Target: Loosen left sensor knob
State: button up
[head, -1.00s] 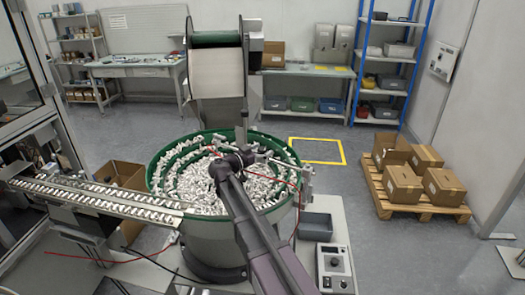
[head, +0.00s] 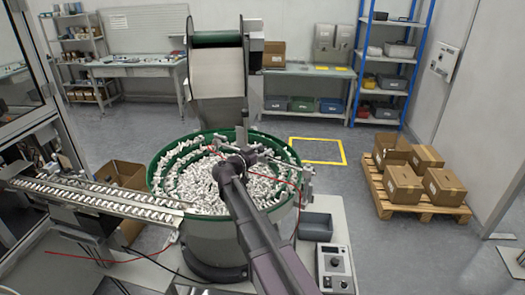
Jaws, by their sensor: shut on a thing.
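The green-rimmed bowl feeder (head: 168,233) stands in the middle, full of small white caps. A sensor bracket with thin rods and clamps (head: 305,175) sits over its right and back rim. My dark arm reaches up from the bottom over the bowl. My gripper (head: 248,154) is small and dark at the bracket's left end, above the caps. It is shut on what appears to be the left sensor knob there. The knob itself is hidden by the gripper and wrist, and its turn cannot be seen.
A hopper (head: 218,75) rises behind the bowl. A linear track (head: 95,192) leads off left. A red cable crosses the bowl close to my wrist. A control box (head: 334,262) and grey bin (head: 315,227) stand right of the bowl. Cartons on a pallet are farther right.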

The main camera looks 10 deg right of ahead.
jog(key=n+t+y, duration=0.3)
jog(key=shift+s, duration=0.1)
jog(key=shift+n+t+y, duration=0.8)
jog(key=shift+t+y, duration=0.1)
jog(key=shift+y, duration=0.3)
jog(key=o, duration=1.2)
jog(key=shift+c, duration=0.2)
jog(key=v, duration=1.1)
jog(key=shift+s, duration=0.45)
jog(key=shift+a, duration=0.1)
